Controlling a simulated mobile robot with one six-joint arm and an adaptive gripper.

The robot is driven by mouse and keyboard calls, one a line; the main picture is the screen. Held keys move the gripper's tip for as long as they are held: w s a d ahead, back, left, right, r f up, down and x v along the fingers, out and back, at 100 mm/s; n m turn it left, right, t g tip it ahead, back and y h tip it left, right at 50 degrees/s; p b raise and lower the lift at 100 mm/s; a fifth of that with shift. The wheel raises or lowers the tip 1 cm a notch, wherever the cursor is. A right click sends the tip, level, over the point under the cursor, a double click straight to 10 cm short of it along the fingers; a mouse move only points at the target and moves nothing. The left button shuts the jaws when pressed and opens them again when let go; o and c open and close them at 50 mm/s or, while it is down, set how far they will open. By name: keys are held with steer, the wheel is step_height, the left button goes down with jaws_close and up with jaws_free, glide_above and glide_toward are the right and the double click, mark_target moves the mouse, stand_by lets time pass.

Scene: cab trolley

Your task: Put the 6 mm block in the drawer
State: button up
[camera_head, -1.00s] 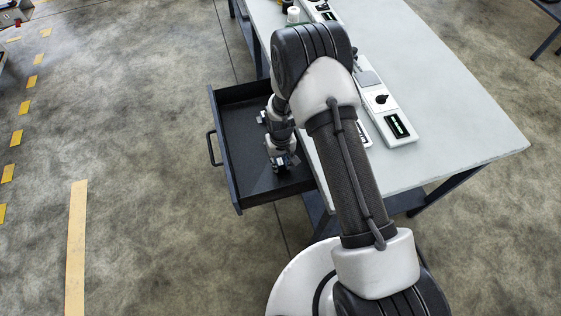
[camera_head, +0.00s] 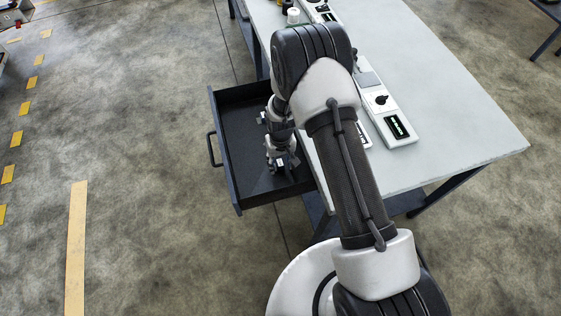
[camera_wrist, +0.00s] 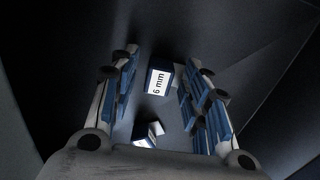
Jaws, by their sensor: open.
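The 6 mm block (camera_wrist: 160,78), dark blue with a white "6 mm" label, is on the dark drawer floor in the wrist view. My gripper (camera_wrist: 160,64) is open, its blue-padded fingers on either side of the block with gaps showing. A second small dark piece with a white face (camera_wrist: 148,133) is nearer the palm between the fingers; its label is not readable. The drawer (camera_head: 238,150) is pulled out from the table's left side in the head view. My gripper (camera_head: 281,161) points down inside it, near its front right corner.
The grey table (camera_head: 440,110) adjoins the drawer on the right. White devices with displays (camera_head: 392,120) stand along its left edge, and a white bottle (camera_head: 293,16) stands farther back. The drawer handle (camera_head: 213,150) sticks out left over open floor.

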step_height(320, 180, up, 12)
steer(key=r+p, duration=0.1)
steer(key=p, duration=0.2)
step_height(320, 180, up, 14)
steer(key=t, duration=0.1)
glide_above(281, 164)
steer(key=d, duration=0.4)
steer(key=s+d+r+m+t, duration=0.1)
steer(key=s+d+r, duration=0.15)
steer(key=r, duration=0.35)
steer(key=s+d+r+m, duration=0.1)
steer(key=s+r, duration=0.3)
steer(key=r, duration=0.2)
steer(key=s+d+r+t, duration=0.1)
steer(key=s+d+r, duration=0.2)
steer(key=s, duration=0.6)
steer(key=s+d+r+m+t, duration=0.1)
steer(key=s+d+r, duration=0.1)
steer(key=s+r, duration=0.3)
steer(key=s, duration=0.3)
steer(key=shift+s+d+r+t, duration=0.15)
steer(key=shift+s+d+t, duration=0.15)
steer(key=shift+s+d, duration=0.1)
